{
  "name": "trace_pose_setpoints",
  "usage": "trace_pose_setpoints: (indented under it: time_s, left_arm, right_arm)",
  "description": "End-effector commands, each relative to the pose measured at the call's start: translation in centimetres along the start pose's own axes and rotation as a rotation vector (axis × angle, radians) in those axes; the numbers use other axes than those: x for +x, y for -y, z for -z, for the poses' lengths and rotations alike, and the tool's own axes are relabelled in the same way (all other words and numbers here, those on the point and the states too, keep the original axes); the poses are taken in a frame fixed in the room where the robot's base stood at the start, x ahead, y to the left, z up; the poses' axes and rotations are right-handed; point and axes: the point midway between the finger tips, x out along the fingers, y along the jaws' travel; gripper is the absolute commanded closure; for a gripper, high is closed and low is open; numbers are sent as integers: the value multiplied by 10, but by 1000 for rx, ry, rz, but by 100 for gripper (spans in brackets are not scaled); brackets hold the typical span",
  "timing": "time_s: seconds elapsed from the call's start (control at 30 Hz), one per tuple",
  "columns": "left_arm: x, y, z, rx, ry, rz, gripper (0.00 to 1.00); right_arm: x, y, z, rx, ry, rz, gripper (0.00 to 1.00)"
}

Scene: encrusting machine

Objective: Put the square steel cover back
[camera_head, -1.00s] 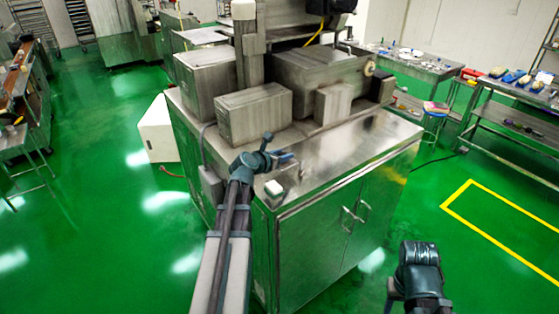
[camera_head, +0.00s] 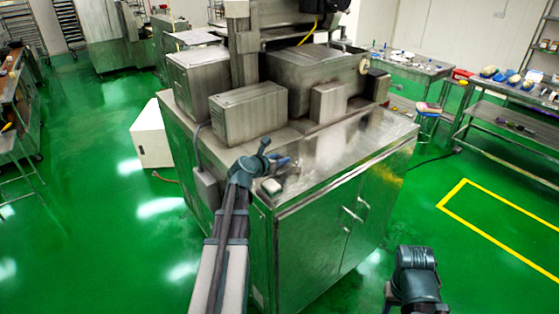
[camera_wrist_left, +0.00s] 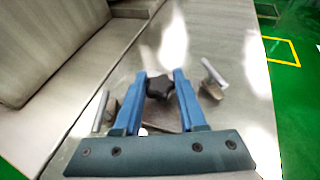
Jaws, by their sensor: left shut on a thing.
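My left gripper (camera_head: 281,163) is low over the front left of the machine's steel top. In the left wrist view its blue fingers (camera_wrist_left: 166,86) are shut on a dark lobed knob (camera_wrist_left: 159,88). A pale steel clamp-like piece (camera_wrist_left: 214,74) stands right of the fingers, and another (camera_wrist_left: 100,110) stands left. My right arm's end (camera_head: 415,278) hangs at the lower right, away from the machine; its fingers cannot be made out.
The steel cabinet (camera_head: 330,240) carries box-shaped housings (camera_head: 248,112) behind my left gripper. Work tables (camera_head: 515,100) stand at the right. The green floor in front is clear.

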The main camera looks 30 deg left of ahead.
Motion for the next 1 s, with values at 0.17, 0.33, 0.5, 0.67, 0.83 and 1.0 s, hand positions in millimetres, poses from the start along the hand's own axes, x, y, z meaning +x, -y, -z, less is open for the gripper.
trace_pose_setpoints:
  time_s: [0.17, 0.33, 0.5, 0.67, 0.83, 1.0]
  left_arm:
    - [3, 0, 7, 0, 1, -1, 100]
    - [4, 0, 11, 0, 1, -1, 100]
    - [4, 0, 10, 0, 0, 0, 51]
    - [4, 0, 10, 0, 0, 0, 30]
    - [4, 0, 10, 0, 0, 0, 30]
    - [2, 0, 4, 0, 0, 0, 30]
  right_arm:
    - [7, 1, 0, 0, 0, 0, 50]
    - [12, 1, 1, 0, 0, 0, 50]
    - [11, 1, 1, 0, 0, 0, 50]
    - [11, 1, 1, 0, 0, 0, 50]
    - [11, 1, 1, 0, 0, 0, 50]
    - [4, 0, 0, 0, 0, 0, 50]
